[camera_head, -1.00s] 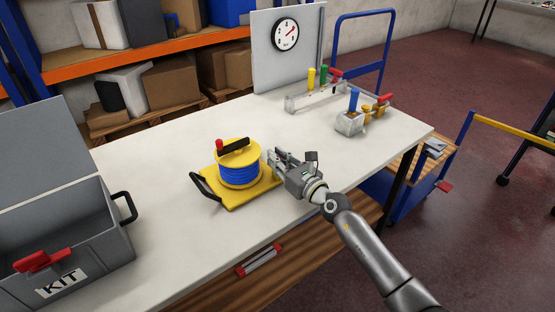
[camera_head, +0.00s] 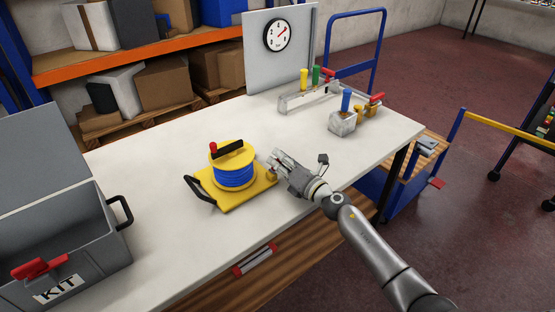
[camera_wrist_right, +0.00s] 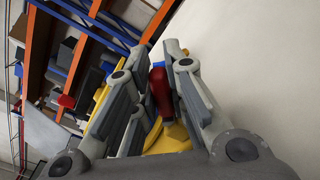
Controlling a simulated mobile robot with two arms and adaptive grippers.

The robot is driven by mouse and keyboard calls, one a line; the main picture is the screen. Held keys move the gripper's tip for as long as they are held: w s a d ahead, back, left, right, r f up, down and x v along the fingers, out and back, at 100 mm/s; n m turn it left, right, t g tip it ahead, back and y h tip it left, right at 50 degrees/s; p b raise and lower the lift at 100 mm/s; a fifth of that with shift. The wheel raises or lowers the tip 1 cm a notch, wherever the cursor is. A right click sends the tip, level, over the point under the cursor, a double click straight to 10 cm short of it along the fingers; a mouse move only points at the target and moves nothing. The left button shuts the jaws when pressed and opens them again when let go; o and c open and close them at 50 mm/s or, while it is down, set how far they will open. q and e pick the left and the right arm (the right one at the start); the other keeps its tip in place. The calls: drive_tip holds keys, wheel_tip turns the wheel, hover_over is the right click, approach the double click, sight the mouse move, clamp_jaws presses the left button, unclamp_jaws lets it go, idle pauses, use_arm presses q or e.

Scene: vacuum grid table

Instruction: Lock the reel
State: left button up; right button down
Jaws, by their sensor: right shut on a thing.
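The reel (camera_head: 234,178) has a yellow drum wound with blue cable, a black crank and a red knob (camera_head: 213,147) on top. It stands on a yellow base (camera_head: 240,200) with a black handle at its left. My right gripper (camera_head: 277,160) is low at the base's right edge, beside a small yellow part (camera_head: 271,174). In the right wrist view a red handle (camera_wrist_right: 161,92) stands between the fingers above yellow parts (camera_wrist_right: 170,136). My right gripper is shut on this red handle. The fingers hide the handle in the head view. My left gripper is not in view.
A grey KIT box (camera_head: 75,250) with its lid up stands at the left of the white table (camera_head: 150,170). Clamps with coloured handles (camera_head: 312,90) and a grey block with a blue handle (camera_head: 343,118) stand at the back right. A gauge panel (camera_head: 262,65) is behind.

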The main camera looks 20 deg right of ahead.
drive_tip(key=shift+d+f+m, duration=0.15)
drive_tip(key=shift+f+m, duration=0.05)
drive_tip(key=shift+m, duration=0.4)
drive_tip(key=c, duration=1.4)
unclamp_jaws()
drive_tip(key=shift+c, duration=0.2)
drive_tip(key=shift+d, duration=0.1)
drive_tip(key=v, duration=1.2)
